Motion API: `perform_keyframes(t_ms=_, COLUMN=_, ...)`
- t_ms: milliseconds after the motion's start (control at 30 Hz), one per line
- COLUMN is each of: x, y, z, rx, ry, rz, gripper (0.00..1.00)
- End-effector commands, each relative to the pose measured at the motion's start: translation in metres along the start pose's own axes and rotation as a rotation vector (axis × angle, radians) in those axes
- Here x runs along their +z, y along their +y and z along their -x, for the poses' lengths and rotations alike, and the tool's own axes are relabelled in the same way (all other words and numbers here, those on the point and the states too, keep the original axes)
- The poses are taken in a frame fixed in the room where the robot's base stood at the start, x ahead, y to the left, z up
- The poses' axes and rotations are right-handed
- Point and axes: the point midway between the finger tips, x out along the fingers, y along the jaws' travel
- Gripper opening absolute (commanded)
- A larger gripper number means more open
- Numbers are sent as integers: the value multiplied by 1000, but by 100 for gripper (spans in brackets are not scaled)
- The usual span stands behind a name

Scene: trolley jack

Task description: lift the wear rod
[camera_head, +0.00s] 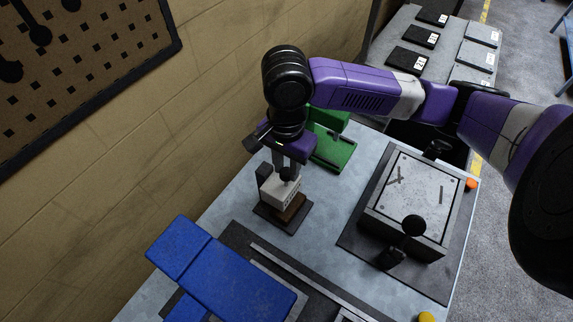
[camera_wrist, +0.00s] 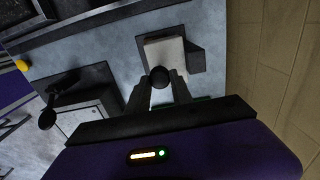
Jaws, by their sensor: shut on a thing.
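A black ball knob (camera_wrist: 159,76), which seems to be the top of the wear rod, sits between my gripper's fingertips (camera_wrist: 160,86) in the wrist view. In the head view the knob (camera_head: 289,174) is just below my gripper (camera_head: 288,163), which points down and is shut on it. Directly beneath is a pale block (camera_head: 281,191); it also shows in the wrist view (camera_wrist: 164,48). The rod's shaft is hidden, so I cannot tell how far it sits in the block.
The pale block stands on a dark pad (camera_head: 270,214). A blue fixture (camera_head: 225,270) is at front left, a green one (camera_head: 335,150) behind, and a grey plated box (camera_head: 410,195) with black knobs at right. The brick wall (camera_head: 150,150) is close on the left.

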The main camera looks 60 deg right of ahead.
Motion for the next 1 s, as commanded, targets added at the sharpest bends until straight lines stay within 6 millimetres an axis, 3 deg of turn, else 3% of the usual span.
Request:
perform_keyframes(t_ms=33, x=0, y=0, z=4, rx=-4, ry=1, rz=1, gripper=0)
perform_keyframes(t_ms=67, x=0, y=0, z=4, rx=-5, ry=1, rz=1, gripper=33)
perform_keyframes(t_ms=167, x=0, y=0, z=4, rx=-4, ry=1, rz=1, gripper=49)
perform_keyframes(t_ms=567, x=0, y=-1, z=9, rx=-5, ry=1, rz=0, gripper=49)
perform_keyframes(t_ms=1000, x=0, y=-1, z=73, rx=-6, ry=1, rz=1, gripper=49)
